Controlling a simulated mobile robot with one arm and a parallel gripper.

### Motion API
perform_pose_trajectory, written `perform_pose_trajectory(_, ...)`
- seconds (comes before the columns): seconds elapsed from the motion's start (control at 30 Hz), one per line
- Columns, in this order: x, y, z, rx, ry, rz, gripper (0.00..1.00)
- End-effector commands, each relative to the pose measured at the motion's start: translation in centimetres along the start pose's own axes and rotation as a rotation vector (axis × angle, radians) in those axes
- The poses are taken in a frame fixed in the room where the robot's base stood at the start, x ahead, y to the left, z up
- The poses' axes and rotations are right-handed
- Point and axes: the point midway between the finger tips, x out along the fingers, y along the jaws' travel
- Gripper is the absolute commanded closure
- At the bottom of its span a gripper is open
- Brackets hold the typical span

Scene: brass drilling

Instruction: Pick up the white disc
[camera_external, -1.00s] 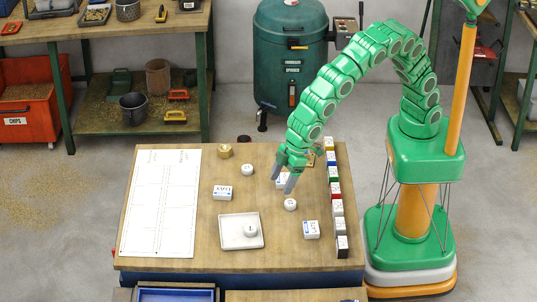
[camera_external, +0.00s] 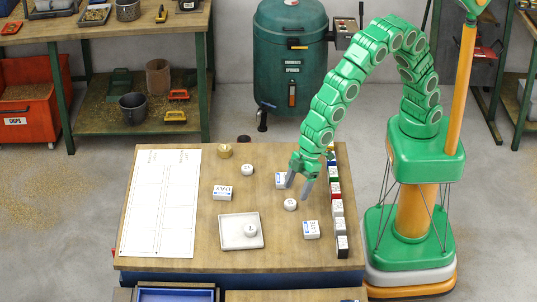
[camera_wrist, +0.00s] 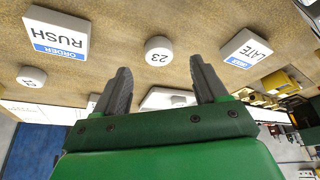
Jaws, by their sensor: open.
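Several white discs are on the table. One white disc (camera_external: 290,204) lies on bare wood near the right side. A second white disc (camera_external: 247,170) lies farther back, and a third (camera_external: 250,230) sits in the square white tray (camera_external: 227,241). My gripper (camera_external: 298,190) is open and empty, with its fingers pointing down beside the nearest disc. In the wrist view, a white disc marked 23 (camera_wrist: 158,50) shows beyond and between the open fingertips (camera_wrist: 160,70), apart from them. Another disc (camera_wrist: 32,76) shows at the left.
White blocks marked RUSH (camera_wrist: 60,35) and LATE (camera_wrist: 243,48) flank the disc marked 23. A brass part (camera_external: 225,151) stands at the back. A white printed sheet (camera_external: 163,205) covers the left side.

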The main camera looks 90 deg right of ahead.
Motion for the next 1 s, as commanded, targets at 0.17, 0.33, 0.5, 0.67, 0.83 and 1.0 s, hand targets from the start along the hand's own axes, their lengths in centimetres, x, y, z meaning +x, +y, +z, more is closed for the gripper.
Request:
perform_pose_trajectory(0.17,1.8,0.1,0.3,0.0,-0.005,0.0,0.28)
perform_pose_trajectory(0.33,3.8,0.1,0.3,0.0,-0.006,0.0,0.28)
perform_pose_trajectory(0.5,4.7,0.1,0.2,0.0,-0.002,0.0,0.28)
perform_pose_trajectory(0.67,4.8,0.1,0.2,0.0,-0.001,0.0,0.28)
perform_pose_trajectory(0.83,4.8,0.1,0.2,0.0,-0.002,0.0,0.45)
perform_pose_trajectory(1.0,4.8,0.1,0.2,0.0,-0.002,0.0,0.71)
